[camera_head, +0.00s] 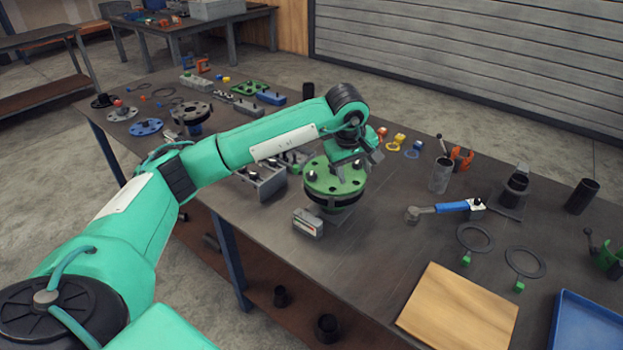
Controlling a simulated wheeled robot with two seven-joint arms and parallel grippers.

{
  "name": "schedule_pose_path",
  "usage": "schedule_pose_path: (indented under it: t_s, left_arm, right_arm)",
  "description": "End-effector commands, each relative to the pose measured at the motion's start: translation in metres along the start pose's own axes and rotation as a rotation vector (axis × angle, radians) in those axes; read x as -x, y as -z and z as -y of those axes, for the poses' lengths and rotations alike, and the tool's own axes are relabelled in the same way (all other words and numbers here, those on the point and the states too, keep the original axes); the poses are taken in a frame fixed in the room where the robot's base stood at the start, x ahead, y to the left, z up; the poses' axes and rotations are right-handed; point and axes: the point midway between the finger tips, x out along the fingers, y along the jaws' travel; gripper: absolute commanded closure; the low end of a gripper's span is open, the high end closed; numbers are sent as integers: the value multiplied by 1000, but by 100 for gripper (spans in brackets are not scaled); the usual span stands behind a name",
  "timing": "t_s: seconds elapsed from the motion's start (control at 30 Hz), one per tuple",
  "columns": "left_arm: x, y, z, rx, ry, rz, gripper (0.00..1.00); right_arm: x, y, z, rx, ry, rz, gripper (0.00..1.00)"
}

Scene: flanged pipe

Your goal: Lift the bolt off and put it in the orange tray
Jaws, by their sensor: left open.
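A green round flange (333,185) stands on a dark pipe base on the workbench. My left gripper (354,160) is open just above the flange's back right part, pointing down. It hides part of the flange there, and I cannot tell whether it touches a bolt. I see no orange tray; a blue tray (585,325) lies at the bottom right. My right gripper is not in view.
A wooden board (459,310) lies at the front right. A blue-handled tool (450,208), a grey cylinder (441,175) and dark rings (475,237) lie right of the flange. Many parts crowd the bench's far left.

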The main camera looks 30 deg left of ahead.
Motion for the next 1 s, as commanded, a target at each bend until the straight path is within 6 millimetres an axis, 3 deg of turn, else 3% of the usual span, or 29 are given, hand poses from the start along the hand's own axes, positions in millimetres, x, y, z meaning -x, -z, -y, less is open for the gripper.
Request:
schedule_pose_path:
  t_s: [0.03, 0.1, 0.3, 0.7, 1.0]
  left_arm:
    - [14, 25, 11, -9, 60, -76, 49]
    - [27, 50, 25, -19, 136, -151, 49]
    - [45, 80, 46, -22, 242, -239, 49]
    - [-19, 96, 62, -22, 245, -238, 49]
    - [-39, 101, 69, -21, 243, -238, 49]
  right_arm:
    - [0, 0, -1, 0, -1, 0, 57]
    - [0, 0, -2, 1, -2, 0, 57]
    - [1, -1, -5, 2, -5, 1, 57]
    - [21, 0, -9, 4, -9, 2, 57]
    - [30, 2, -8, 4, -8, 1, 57]
